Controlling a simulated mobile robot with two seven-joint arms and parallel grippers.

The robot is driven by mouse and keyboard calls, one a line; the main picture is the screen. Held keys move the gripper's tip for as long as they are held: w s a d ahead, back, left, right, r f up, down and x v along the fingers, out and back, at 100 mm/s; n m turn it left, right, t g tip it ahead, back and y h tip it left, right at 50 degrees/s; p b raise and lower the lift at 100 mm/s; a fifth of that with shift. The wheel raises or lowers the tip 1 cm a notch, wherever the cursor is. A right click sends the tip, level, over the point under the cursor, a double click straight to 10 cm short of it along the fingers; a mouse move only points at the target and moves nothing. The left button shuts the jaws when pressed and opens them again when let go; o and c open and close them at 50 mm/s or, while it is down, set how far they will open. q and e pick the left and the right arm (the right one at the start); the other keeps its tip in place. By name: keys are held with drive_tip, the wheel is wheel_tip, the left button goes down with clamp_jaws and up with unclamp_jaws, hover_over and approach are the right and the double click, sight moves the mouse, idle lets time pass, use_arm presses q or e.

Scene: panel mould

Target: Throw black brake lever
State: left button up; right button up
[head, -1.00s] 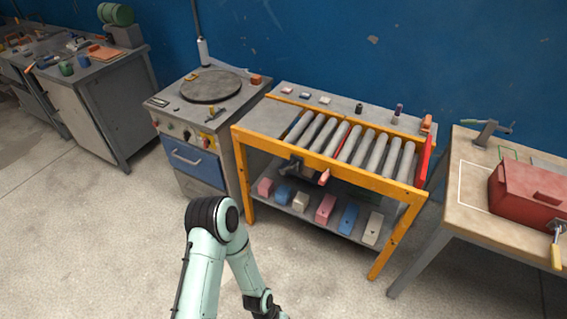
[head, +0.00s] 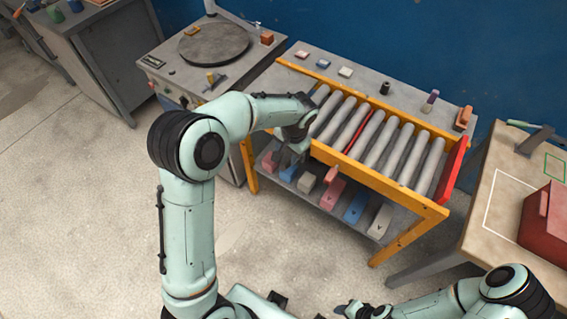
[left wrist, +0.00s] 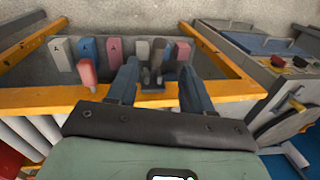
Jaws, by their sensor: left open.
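The black brake lever (left wrist: 154,76) shows in the left wrist view at the front orange rail of the roller table, in the gap between my fingers. In the head view my arm and hand hide it. My left gripper (head: 294,150) is open at the front rail, and its two fingers (left wrist: 158,78) stand either side of the lever, also in the left wrist view. I cannot tell whether they touch it. A salmon-red handle (head: 331,174) stands beside it on the same rail (left wrist: 86,72). My right gripper (head: 352,309) is at the bottom edge, partly cut off.
The roller table (head: 378,181) has an orange frame and a red end plate (head: 452,170). Coloured blocks lie on its lower shelf. A grey cabinet with a round plate (head: 215,42) stands left, a bench with a red box (head: 543,222) right. The floor in front is clear.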

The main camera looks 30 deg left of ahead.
sight(284, 165)
use_arm(q)
drive_tip(key=f, duration=0.3)
drive_tip(key=a+f, duration=0.1)
drive_tip(key=f, duration=0.3)
drive_tip(key=a+f, duration=0.1)
drive_tip(key=f, duration=0.3)
drive_tip(key=shift+w, duration=0.25)
clamp_jaws()
